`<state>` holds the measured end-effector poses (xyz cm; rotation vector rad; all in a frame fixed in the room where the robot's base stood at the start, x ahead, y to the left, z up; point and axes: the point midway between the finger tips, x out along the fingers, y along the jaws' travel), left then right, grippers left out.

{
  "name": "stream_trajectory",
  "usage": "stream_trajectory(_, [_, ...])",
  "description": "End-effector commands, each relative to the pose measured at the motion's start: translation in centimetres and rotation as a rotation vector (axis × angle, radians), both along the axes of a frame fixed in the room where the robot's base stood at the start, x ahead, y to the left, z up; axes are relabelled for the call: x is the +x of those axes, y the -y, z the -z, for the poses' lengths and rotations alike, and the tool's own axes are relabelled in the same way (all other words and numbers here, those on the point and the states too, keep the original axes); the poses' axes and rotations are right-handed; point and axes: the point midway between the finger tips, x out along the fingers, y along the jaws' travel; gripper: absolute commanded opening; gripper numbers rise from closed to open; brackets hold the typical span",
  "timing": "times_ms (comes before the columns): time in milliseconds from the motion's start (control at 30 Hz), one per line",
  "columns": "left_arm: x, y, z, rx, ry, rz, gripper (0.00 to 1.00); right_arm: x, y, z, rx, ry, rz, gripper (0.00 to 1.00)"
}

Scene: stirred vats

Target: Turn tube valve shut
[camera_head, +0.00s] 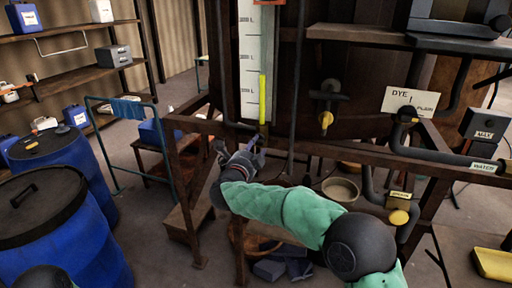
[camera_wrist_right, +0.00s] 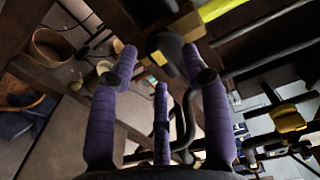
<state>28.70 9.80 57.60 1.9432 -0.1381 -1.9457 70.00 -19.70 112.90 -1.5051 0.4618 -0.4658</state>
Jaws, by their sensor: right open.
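The sight tube (camera_head: 262,98) with yellow liquid stands upright against a white marked board (camera_head: 249,60) on the vat. Its lower end, where the tube valve would sit, is mostly hidden behind my right gripper (camera_head: 243,148). In the right wrist view, my right gripper (camera_wrist_right: 160,68) has its purple fingers spread, with nothing held between them. A dark rounded fitting with a small yellow mark (camera_wrist_right: 168,48), probably the tube valve, lies just beyond the fingertips. I cannot tell whether they touch it. The yellow tube (camera_wrist_right: 220,8) shows above it. My left gripper is out of view.
A brown wooden frame (camera_head: 350,153) crosses in front of the vat. Other valves with yellow parts are at the right: one on the vat (camera_head: 326,118), one low (camera_head: 398,217). A bowl (camera_head: 341,190) sits below. Blue drums (camera_head: 70,240) stand at the left.

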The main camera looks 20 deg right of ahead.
Motion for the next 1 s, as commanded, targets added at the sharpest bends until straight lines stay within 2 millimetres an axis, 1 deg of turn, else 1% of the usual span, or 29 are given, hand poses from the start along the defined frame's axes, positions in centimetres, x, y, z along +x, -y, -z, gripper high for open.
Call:
stream_trajectory(300, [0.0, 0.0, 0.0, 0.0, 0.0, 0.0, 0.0, -5.2, -3.5, -0.1, -0.001, 0.002, -0.003, 0.48])
stream_trajectory(500, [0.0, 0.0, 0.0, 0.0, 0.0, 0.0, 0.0, -7.7, -5.2, -0.1, 0.0, 0.002, -0.002, 0.48])
stream_trajectory(700, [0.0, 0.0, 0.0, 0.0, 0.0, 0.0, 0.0, -8.7, -5.8, 0.0, 0.0, 0.001, 0.001, 0.48])
stream_trajectory(1000, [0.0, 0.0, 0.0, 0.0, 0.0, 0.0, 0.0, -8.8, -5.9, 0.0, 0.0, 0.001, 0.002, 0.48])
